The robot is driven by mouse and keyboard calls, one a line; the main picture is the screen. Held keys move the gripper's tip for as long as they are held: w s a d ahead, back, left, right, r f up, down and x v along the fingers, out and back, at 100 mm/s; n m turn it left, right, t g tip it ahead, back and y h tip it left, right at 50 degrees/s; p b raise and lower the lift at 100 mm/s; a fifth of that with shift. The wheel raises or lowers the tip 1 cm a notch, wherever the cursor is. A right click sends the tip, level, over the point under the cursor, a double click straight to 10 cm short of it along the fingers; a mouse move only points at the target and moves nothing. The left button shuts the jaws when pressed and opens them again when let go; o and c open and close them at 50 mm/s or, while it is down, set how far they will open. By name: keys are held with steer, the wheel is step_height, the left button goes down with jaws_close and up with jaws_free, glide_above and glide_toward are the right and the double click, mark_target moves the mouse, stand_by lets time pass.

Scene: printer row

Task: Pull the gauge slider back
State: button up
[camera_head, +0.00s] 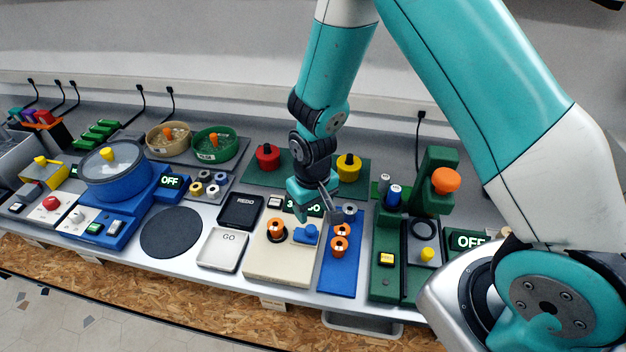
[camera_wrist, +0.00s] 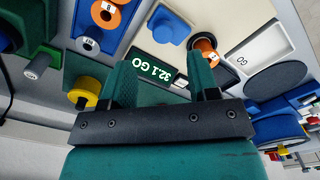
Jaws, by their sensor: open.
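The gauge is a cream block (camera_head: 280,266) with a green-lit display, which reads "32.1 GO" in the wrist view (camera_wrist: 157,60). A blue slider (camera_head: 306,236) sits on the block; it also shows in the wrist view (camera_wrist: 169,27). An orange ring-like part (camera_head: 277,228) on a dark round base stands to the slider's left, and shows in the wrist view (camera_wrist: 204,44). My gripper (camera_head: 315,212) is open and empty, above the display behind the slider. In the wrist view its two teal fingers (camera_wrist: 162,82) are apart, with the display between them and the slider beyond.
A blue plate (camera_head: 343,275) with orange and grey rings lies close to the right. The GO tray (camera_head: 222,250) and black REDO tray (camera_head: 240,210) lie left. Red (camera_head: 267,157) and yellow (camera_head: 348,167) knobs stand behind my gripper. A green press (camera_head: 433,190) rises at right.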

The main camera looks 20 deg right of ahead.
mark_target(313, 229)
step_height(313, 229, up, 10)
steer(key=b, duration=0.1)
steer(key=shift+r+b, duration=0.2)
steer(key=shift+b, duration=0.1)
steer(key=s+a+r+n+y+b, duration=0.2)
steer(key=s+r, duration=0.3)
steer(key=s, duration=0.4)
steer(key=s+a+r+n+y+b, duration=0.2)
steer(key=s+r, duration=0.3)
steer(key=s, duration=0.4)
steer(key=shift+s+a+r+n+b, duration=0.2)
steer(key=shift+s+a+n+b, duration=0.15)
steer(key=shift+a+n+b, duration=0.2)
